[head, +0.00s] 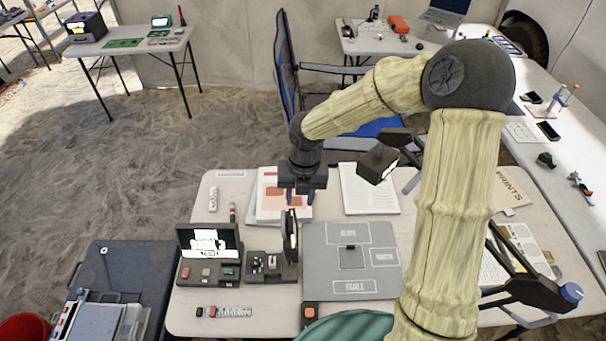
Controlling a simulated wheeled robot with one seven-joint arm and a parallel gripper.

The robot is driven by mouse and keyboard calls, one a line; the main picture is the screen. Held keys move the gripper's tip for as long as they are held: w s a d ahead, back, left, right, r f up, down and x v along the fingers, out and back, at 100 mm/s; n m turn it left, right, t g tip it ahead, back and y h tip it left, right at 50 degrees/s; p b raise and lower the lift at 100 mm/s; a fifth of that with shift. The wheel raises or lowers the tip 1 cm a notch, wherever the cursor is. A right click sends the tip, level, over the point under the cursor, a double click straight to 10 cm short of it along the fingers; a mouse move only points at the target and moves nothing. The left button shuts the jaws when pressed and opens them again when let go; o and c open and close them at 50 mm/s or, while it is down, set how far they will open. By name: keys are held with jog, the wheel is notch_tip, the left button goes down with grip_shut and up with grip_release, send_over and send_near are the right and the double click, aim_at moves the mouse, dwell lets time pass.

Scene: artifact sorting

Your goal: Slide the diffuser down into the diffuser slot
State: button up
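My gripper (300,197) points down over the back of the near table. Its two fingers stand apart, and the page behind shows in the gap between them. A thin dark upright panel (290,238), seen nearly edge-on, stands at the right end of a small dark block (266,266); it may be the diffuser, but I cannot tell for sure. Its top is just below the left finger; I cannot tell if they touch. Left of it is a dark unit (209,262) with a bright white, black-patterned panel (208,241). I cannot make out the diffuser slot.
A grey labelled board (352,286) lies right of the block. Open papers (367,190) lie behind. A black lamp-like head (377,164) on an arm hangs right of my gripper. My arm hides part of the table's right side.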

notch_tip(320, 180, up, 8)
jog(key=shift+d, duration=0.35)
dwell(0.8)
